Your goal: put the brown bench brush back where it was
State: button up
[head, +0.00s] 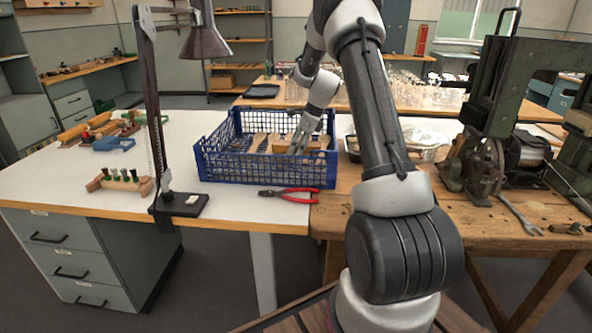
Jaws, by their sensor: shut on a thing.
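A blue plastic crate (266,178) stands on the white bench top, with several pale wooden brush pieces inside. My gripper (297,149) reaches down into the crate, near its right half. It is shut on a brown wooden piece, which appears to be the brown bench brush (281,148). The brush is partly hidden by the fingers and the crate wall. I cannot tell whether it touches the crate floor.
Red-handled pliers (288,194) lie just in front of the crate. A lamp (158,120) rises at the left of the crate. A wooden tool holder (120,181) stands left of the lamp. A green machine (495,110) occupies the wooden bench on the right.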

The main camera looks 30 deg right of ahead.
aim_at(309, 143)
notch_tip(309, 143, down, 9)
dwell(0.4)
jog(key=o, duration=1)
jog(key=shift+f, duration=0.1)
jog(key=v, duration=1.2)
jog(key=shift+w, duration=0.1)
